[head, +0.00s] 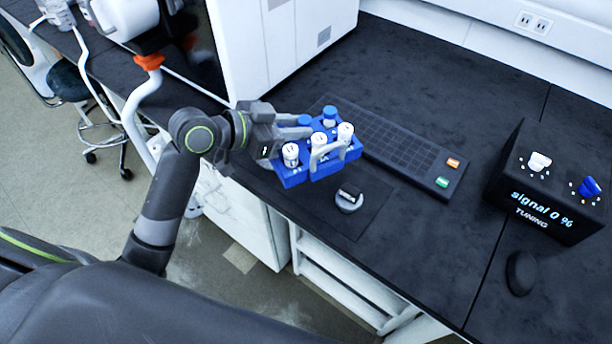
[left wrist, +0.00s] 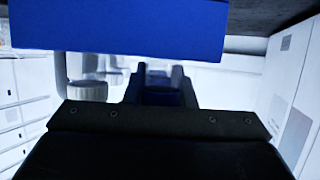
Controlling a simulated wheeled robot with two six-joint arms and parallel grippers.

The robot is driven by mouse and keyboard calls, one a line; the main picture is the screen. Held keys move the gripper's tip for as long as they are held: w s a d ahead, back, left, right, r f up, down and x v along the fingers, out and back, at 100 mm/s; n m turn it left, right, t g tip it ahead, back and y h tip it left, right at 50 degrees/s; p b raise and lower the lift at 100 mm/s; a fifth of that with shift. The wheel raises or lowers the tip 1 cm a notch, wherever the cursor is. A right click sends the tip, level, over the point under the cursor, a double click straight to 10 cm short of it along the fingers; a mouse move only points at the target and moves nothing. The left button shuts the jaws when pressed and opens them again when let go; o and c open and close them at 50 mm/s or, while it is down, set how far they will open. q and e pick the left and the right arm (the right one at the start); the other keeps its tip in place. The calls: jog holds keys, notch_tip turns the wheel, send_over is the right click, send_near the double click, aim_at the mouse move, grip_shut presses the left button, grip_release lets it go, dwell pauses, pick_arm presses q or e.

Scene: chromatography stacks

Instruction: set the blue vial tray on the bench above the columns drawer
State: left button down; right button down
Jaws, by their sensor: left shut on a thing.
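The blue vial tray (head: 293,179) is at the front edge of the bench in the head view, with several white-capped and blue-capped vials standing in it. A grey handle (head: 326,152) shows on it. My left gripper (head: 300,127) reaches in from the left and is shut on the tray. In the left wrist view the tray (left wrist: 120,30) fills the upper part as a plain blue face. I cannot tell whether the tray touches the bench. No drawer label is readable, so I cannot tell which is the columns drawer. My right gripper is out of view.
The black bench (head: 425,235) is clear at middle right. A black tuning box (head: 545,190) and a dark mouse-like object (head: 520,273) are at right.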

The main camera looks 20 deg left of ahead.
pick_arm(q)
jog(key=shift+b+x, duration=0.35)
jog(key=shift+x, duration=0.75)
jog(key=shift+n+t, duration=0.3)
jog(key=f, duration=0.6)
jog(key=f+b, duration=0.1)
jog(key=f, duration=0.2)
jog(key=shift+w+d+f, duration=0.1)
jog(key=shift+w+f, duration=0.15)
jog(key=shift+w, duration=0.1)
jog(key=shift+f, duration=0.1)
jog(key=c, duration=1.7)
grip_release()
jog(key=shift+f, duration=0.15)
jog(key=o, duration=0.5)
